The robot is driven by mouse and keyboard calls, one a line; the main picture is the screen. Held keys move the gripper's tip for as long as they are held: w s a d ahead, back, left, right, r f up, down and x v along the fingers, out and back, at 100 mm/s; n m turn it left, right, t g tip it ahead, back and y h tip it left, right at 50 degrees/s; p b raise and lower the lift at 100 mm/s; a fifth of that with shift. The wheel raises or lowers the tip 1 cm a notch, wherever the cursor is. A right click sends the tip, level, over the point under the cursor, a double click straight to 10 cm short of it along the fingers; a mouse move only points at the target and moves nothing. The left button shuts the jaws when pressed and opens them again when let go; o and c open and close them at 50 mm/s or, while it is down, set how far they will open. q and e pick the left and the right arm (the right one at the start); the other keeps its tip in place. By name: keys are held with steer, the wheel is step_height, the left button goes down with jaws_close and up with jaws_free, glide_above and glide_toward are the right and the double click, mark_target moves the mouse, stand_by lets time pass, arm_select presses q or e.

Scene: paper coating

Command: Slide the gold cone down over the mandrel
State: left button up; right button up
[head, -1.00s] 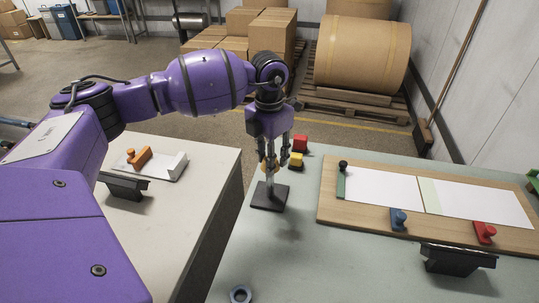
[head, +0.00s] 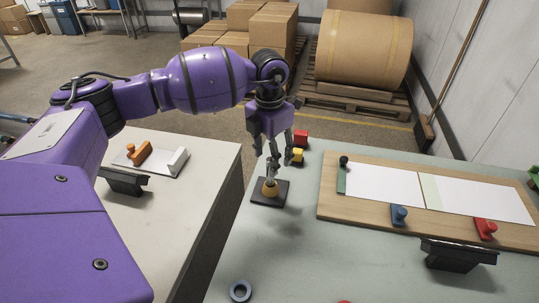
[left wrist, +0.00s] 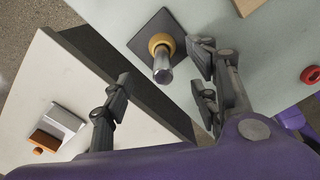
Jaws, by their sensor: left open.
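The gold cone (head: 270,189) sits low around the metal mandrel (head: 271,172), down at its dark square base (head: 258,199). The left wrist view shows the cone (left wrist: 160,41) around the mandrel's lower part, with the mandrel's bare metal end (left wrist: 162,72) sticking out above it. My left gripper (head: 277,158) is above the cone, pointing down, its fingers spread and empty. In the left wrist view the fingers (left wrist: 160,80) are well apart, with the mandrel's top between them and the cone not gripped. My right gripper is out of view.
A wooden board (head: 330,205) with white sheets lies to the right. A gap separates the left table (head: 190,210) from this one.

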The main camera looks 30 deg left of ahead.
arm_select(q)
step_height(320, 180, up, 12)
stand_by(0.4)
steer(key=shift+f, duration=0.1)
stand_by(0.3)
